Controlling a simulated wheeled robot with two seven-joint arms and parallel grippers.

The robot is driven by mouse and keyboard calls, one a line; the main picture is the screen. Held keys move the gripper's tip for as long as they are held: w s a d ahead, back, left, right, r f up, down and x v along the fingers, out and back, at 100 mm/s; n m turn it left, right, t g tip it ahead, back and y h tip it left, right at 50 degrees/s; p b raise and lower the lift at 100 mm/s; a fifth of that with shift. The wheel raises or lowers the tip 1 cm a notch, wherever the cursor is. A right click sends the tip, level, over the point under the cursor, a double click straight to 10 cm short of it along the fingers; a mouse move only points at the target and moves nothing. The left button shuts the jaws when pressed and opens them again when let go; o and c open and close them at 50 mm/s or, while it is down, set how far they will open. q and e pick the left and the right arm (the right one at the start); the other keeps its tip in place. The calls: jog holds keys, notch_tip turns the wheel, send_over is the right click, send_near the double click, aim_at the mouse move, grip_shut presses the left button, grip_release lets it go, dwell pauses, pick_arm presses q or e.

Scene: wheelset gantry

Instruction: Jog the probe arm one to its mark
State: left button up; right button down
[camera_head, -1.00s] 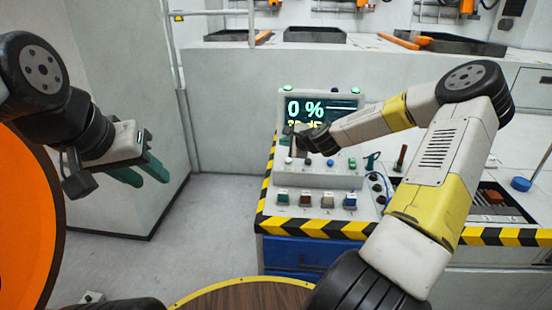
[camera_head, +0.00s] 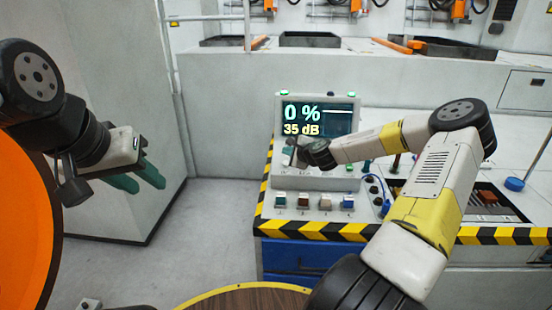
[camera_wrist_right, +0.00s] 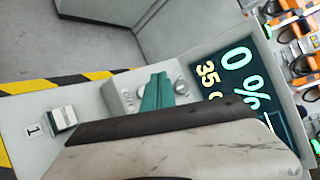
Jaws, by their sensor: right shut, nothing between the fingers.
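The control console (camera_head: 262,215) has a screen (camera_head: 343,117) reading "0 %" and "35 dB". A row of coloured buttons lines its front; the leftmost button (camera_head: 280,201) is marked "1" in the right wrist view (camera_wrist_right: 63,118). My right gripper (camera_head: 288,156) is over the console's upper panel, just below the screen. In the right wrist view its green fingertips (camera_wrist_right: 156,92) are shut with nothing between them, beside small knobs (camera_wrist_right: 182,86). I cannot tell whether they touch the panel. My left gripper (camera_head: 137,178) is open and empty, left of the console. I cannot pick out probe arm one.
Yellow and black striped edging (camera_head: 310,229) borders the console and bench. Blue drawers (camera_head: 290,257) are below. A blue-capped item (camera_head: 514,184) and a dark tray (camera_head: 495,201) are on the right. Open floor (camera_head: 215,215) lies between the console and the grey cabinet.

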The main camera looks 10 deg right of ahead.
aim_at(286, 164)
jog(key=shift+w+d+f, duration=0.1)
jog(key=shift+w+f, duration=0.25)
jog(key=shift+f, duration=0.4)
jog(key=shift+w+d+f, duration=0.1)
jog(key=shift+w+f, duration=0.2)
jog(key=shift+f, duration=0.4)
jog(key=shift+w+d+f, duration=0.1)
jog(key=shift+w+f, duration=0.25)
jog(key=shift+f, duration=0.4)
jog(key=shift+f, duration=0.1)
jog(key=shift+w+f, duration=0.15)
jog(key=shift+f, duration=0.1)
dwell(0.4)
